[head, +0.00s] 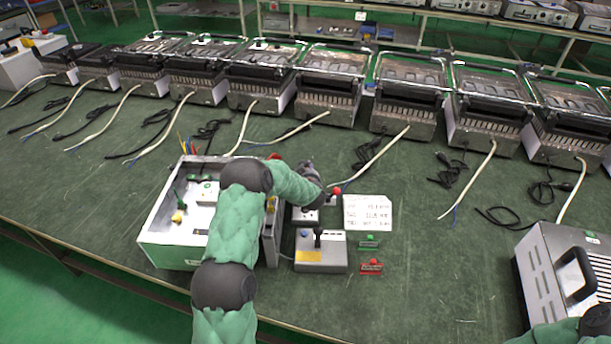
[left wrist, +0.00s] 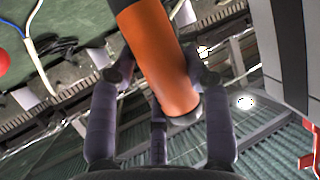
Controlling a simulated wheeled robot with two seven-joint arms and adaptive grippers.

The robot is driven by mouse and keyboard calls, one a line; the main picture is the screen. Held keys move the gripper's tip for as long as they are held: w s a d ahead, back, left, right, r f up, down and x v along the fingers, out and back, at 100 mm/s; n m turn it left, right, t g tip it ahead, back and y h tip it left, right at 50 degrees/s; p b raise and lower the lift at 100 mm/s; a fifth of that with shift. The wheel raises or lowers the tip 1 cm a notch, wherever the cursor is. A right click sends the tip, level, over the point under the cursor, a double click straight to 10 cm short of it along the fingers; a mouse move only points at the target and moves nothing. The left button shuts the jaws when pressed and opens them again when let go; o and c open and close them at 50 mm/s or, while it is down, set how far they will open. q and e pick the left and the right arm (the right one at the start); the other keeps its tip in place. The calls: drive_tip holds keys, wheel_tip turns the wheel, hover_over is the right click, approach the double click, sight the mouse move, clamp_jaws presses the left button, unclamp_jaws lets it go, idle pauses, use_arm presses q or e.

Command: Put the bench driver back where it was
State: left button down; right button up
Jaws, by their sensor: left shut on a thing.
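The bench driver (left wrist: 160,50) shows in the left wrist view as an orange cylindrical handle with a grey end. My left gripper (left wrist: 160,78) has its dark fingers around this handle, which sits tilted between them. In the head view my left gripper (head: 311,187) is above the bench, behind the grey box with the black lever. The driver cannot be made out there, and its tip is outside the wrist view. Its original place cannot be identified. My right arm (head: 560,334) shows only at the bottom right edge, with its gripper out of view.
An open white case (head: 160,222) stands left of my left arm. A grey lever box (head: 320,266), white card (head: 367,213), green block (head: 369,240) and red block (head: 371,267) are nearby. A grey appliance (head: 560,262) stands at right. Several heater units line the back; the right-centre bench is clear.

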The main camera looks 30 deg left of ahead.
use_arm(q)
drive_tip(key=shift+r, duration=0.15)
drive_tip(key=shift+f, duration=0.35)
drive_tip(key=c, duration=0.6)
unclamp_jaws()
drive_tip(key=shift+r, duration=0.3)
drive_tip(key=shift+p+v, duration=2.1)
drive_tip(key=shift+v, duration=3.9)
